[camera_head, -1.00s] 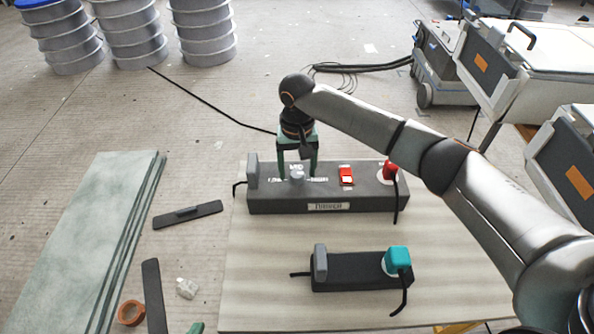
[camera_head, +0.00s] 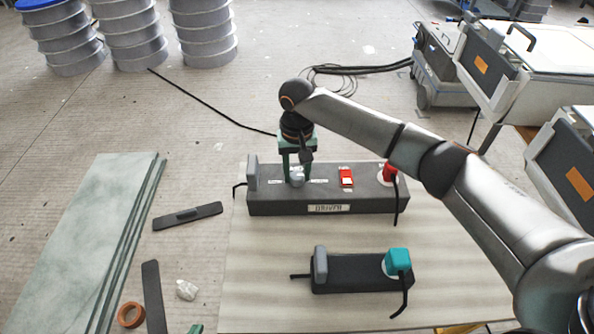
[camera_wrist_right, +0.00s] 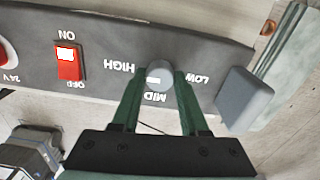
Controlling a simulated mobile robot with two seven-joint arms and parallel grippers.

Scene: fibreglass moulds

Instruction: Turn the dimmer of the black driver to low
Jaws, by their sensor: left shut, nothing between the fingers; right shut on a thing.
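The black driver (camera_head: 270,202) is a long dark box on the board, with a label on its front. Its grey dimmer knob (camera_head: 297,178) stands on top and also shows in the right wrist view (camera_wrist_right: 160,72), between the words HIGH and LOW, with MID beside it. A pale mark on the knob lies on its side toward MID and HIGH; its exact setting is hard to read. My right gripper (camera_head: 298,172) points down with its green fingers shut on the knob. Only a green tip of my left gripper (camera_head: 196,328) shows at the bottom edge.
A red switch (camera_head: 346,178), a red plug (camera_head: 389,173) and a grey block (camera_head: 252,171) sit on the driver. A smaller black box (camera_head: 350,272) with a teal plug (camera_head: 397,260) stands in front. The board (camera_head: 270,300) has free room between and around them.

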